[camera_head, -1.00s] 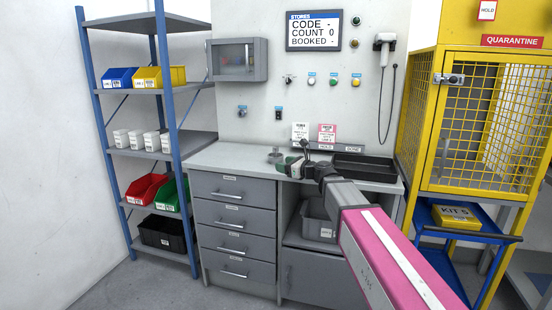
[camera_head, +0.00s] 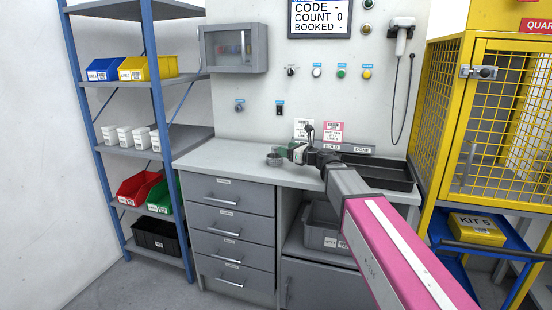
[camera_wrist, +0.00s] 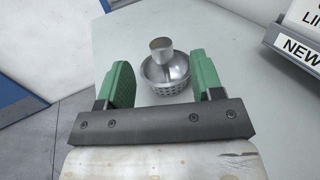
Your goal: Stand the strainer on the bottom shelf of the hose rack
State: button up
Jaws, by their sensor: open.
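The strainer (camera_head: 274,159) is a small metal perforated bowl on the grey bench top, near its front left part. In the wrist view, the strainer (camera_wrist: 168,80) has a smaller cup-shaped metal part standing up from it. My gripper (camera_head: 289,153) is just right of the strainer. In the wrist view, its green fingers (camera_wrist: 163,80) are apart, with the strainer beyond and between them; I cannot tell whether they touch it. A blue-post shelf rack (camera_head: 164,90) stands at the left; no hoses show on it, so I cannot tell if it is the hose rack.
The rack's lowest visible shelf carries a black bin (camera_head: 155,235). Red and green bins (camera_head: 138,189) sit one shelf higher. A black tray (camera_head: 375,172) lies on the bench at right. A yellow mesh cage (camera_head: 490,120) and a blue cart (camera_head: 460,249) stand further right.

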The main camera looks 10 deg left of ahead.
aim_at(275, 147)
jog(key=x, duration=0.7)
jog(key=shift+f, duration=0.4)
grip_shut()
